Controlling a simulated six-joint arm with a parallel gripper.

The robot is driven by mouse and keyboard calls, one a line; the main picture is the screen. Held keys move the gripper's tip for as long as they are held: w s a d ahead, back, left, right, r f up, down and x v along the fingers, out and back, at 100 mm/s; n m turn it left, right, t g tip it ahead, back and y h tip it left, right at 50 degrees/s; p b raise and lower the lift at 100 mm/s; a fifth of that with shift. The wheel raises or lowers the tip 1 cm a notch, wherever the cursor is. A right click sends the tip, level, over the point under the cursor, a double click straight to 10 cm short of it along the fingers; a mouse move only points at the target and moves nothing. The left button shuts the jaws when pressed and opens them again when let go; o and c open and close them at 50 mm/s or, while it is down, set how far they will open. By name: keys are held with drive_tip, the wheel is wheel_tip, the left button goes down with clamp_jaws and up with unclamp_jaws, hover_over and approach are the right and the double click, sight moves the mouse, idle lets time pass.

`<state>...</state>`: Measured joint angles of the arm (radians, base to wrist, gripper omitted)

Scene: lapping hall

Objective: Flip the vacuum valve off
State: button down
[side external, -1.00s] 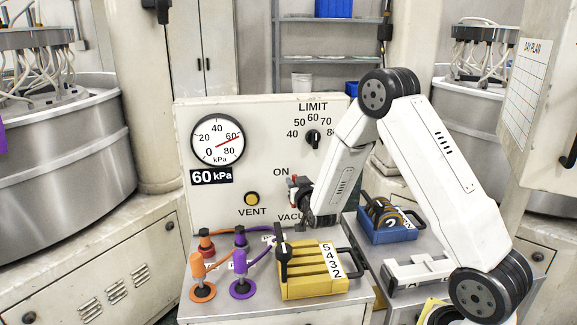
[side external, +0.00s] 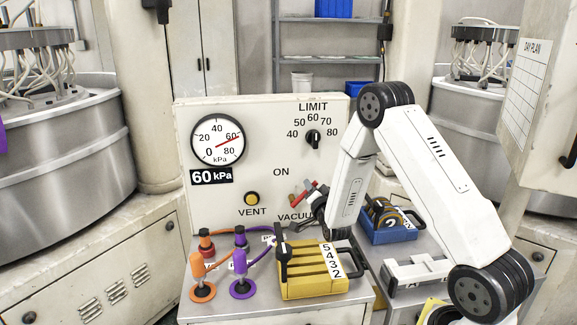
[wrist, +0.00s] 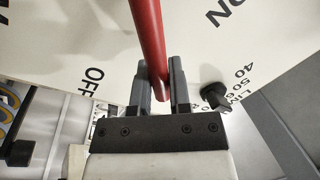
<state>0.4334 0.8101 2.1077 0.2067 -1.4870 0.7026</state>
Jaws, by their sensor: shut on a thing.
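The vacuum valve's red lever (side external: 304,191) shows at the panel (side external: 262,130), above the partly covered VACUUM label. It slants up to the right, away from the ON mark (side external: 281,172). My gripper (side external: 318,196) is shut on the lever near its end. In the wrist view the red lever (wrist: 148,35) runs down between the two dark fingers of my gripper (wrist: 160,88). The OFF mark (wrist: 94,82) shows left of the fingers there. My arm hides the OFF mark in the side view.
A gauge (side external: 218,139) above a 60 kPa display, a LIMIT knob (side external: 313,136) and a yellow VENT button (side external: 252,199) are on the panel. A yellow rack (side external: 312,288), orange and purple hose fittings and a blue tray (side external: 388,236) stand close below.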

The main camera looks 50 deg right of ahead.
drive_tip(key=shift+s+d+f+m+g+h, duration=0.35)
drive_tip(key=shift+f+m, duration=0.55)
drive_tip(key=shift+m, duration=0.95)
drive_tip(key=shift+s+d+f+m+g+h, duration=0.15)
drive_tip(key=shift+f+m+h, duration=0.55)
drive_tip(key=shift+m, duration=1.2)
drive_tip(key=shift+s+d+f+m+g+h, duration=0.2)
drive_tip(key=shift+s+d+f+m, duration=0.15)
drive_tip(key=shift+f+m, duration=1.15)
drive_tip(key=shift+r+m, duration=0.35)
drive_tip(key=shift+r, duration=0.05)
drive_tip(key=c, duration=0.6)
unclamp_jaws()
drive_tip(key=shift+a, duration=0.1)
